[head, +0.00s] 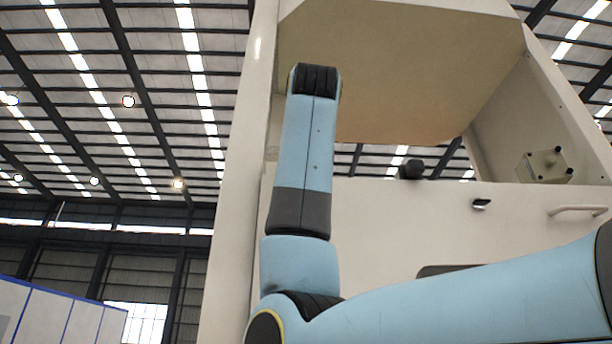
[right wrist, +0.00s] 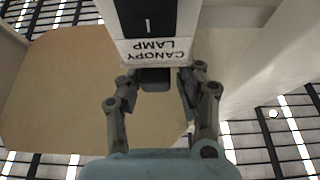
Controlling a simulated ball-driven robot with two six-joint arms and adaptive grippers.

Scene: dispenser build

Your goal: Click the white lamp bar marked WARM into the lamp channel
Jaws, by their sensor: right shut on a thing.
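My right gripper (right wrist: 158,82) shows in the right wrist view, its two fingers closed in on a dark block (right wrist: 154,76). This block sits at the lower edge of a white piece marked CANOPY LAMP (right wrist: 155,50), upside down in the picture. A black panel with a short white line shows above that lettering. I see no WARM marking, and I cannot make out the lamp channel. In the head view my right arm reaches up under the canopy, and its gripper is hidden. My left gripper is not in view.
The beige canopy underside (head: 420,70) spans the top of the head view. A white upright (head: 235,200) stands left of my arm, with a white panel (head: 400,225) behind. A small box (head: 543,166) and a handle (head: 578,210) are at the right.

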